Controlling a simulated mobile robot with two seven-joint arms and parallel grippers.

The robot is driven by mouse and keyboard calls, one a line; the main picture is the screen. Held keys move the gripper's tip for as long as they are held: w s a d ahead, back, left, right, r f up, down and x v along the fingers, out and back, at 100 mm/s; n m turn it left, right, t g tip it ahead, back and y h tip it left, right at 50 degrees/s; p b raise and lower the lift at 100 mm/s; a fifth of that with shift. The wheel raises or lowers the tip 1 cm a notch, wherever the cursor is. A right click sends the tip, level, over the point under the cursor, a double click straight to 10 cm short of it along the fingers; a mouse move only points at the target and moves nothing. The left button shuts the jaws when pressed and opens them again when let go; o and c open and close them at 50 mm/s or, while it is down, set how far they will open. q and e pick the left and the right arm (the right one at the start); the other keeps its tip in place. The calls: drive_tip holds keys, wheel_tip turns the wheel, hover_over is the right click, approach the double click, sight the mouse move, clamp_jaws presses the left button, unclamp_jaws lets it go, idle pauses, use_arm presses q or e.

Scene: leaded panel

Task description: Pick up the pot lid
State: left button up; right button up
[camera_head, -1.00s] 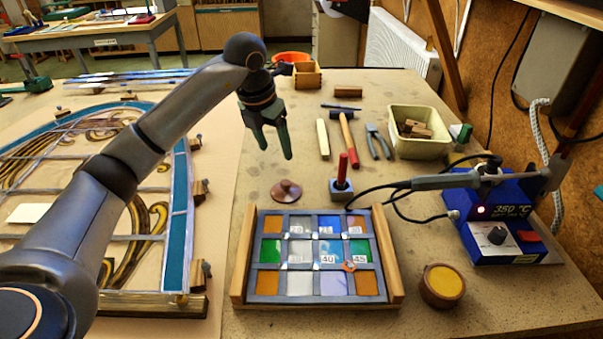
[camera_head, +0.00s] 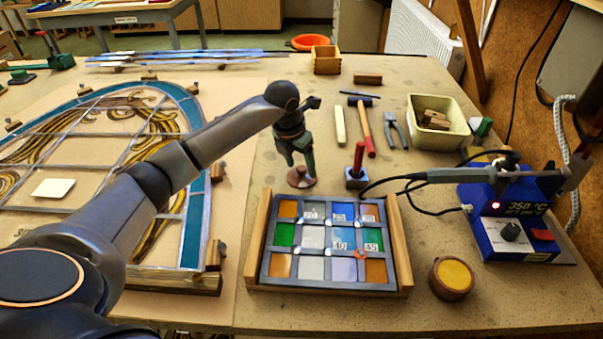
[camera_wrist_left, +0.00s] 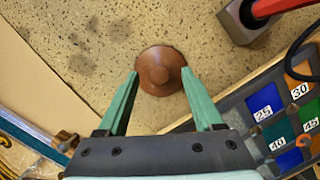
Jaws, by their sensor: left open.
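The pot lid (camera_head: 301,178) is a small brown disc with a round knob. It lies on the bench just behind the wooden-framed glass panel. My left gripper (camera_head: 300,165) points down at the lid, and its fingers partly cover it in the head view. In the left wrist view the lid (camera_wrist_left: 160,71) lies beyond and between the tips of the open green fingers (camera_wrist_left: 165,82). The gripper holds nothing. I cannot tell the exact height of the fingertips above the lid. The brown pot (camera_head: 451,278) with yellow content stands at the right of the panel. My right gripper is not in view.
The glass panel (camera_head: 262,232) in its wooden frame lies close in front of the lid. A red-handled tool in a grey block (camera_head: 356,178) stands right of it. A soldering station (camera_head: 510,235) with cables is farther right. A hammer (camera_head: 365,128) and pliers (camera_head: 395,130) lie behind.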

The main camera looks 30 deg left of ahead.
use_arm(q)
drive_tip(key=shift+w+f, duration=0.1)
drive_tip(key=shift+f, duration=0.3)
drive_tip(key=shift+c, duration=0.3)
clamp_jaws()
drive_tip(key=shift+r, duration=0.1)
